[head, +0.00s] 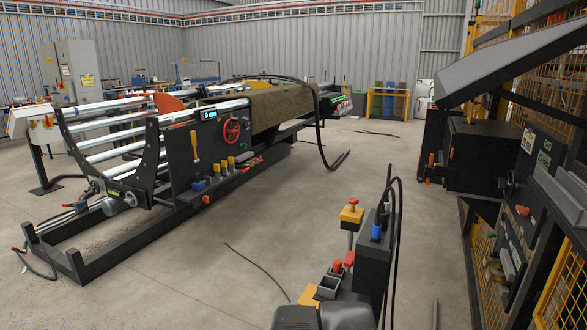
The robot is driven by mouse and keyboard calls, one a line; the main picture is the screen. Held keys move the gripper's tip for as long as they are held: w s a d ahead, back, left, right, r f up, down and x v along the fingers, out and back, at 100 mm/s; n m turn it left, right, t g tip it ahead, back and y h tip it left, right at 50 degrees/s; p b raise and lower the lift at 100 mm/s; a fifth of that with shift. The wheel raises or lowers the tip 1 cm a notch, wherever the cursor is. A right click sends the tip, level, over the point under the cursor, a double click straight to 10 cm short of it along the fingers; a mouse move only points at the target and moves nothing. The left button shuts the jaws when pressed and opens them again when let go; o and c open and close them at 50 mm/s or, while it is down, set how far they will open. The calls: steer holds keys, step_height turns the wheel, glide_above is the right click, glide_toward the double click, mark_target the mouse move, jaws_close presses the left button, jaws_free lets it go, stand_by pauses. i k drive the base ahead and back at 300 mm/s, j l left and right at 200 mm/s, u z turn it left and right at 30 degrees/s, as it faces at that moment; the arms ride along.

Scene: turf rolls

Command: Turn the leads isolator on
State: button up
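I cannot tell for certain which part is the leads isolator. A dark panel (540,165) at the right edge carries a white label, a round dark knob (509,185) and an orange-red knob (522,210); the settings are too small to read. The long roller machine (160,150) at left has a dark side plate with a red handwheel (231,131), a yellow-handled lever (195,146), several yellow and blue controls (217,168) and an orange knob (206,199). My gripper is not in view.
A dark stand (372,262) with a yellow-and-red button (351,212), blue connector and black cables rises close in front. Green hose (258,265) lies on the floor. Yellow mesh fencing (483,250) lines the right.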

mark_target(349, 262)
steer(key=j+z, duration=0.1)
steer(key=i+j+z, duration=0.2)
steer(key=i+z, duration=0.15)
steer(key=i+j+z, duration=0.4)
steer(key=k+l, duration=0.05)
steer(key=l, duration=0.05)
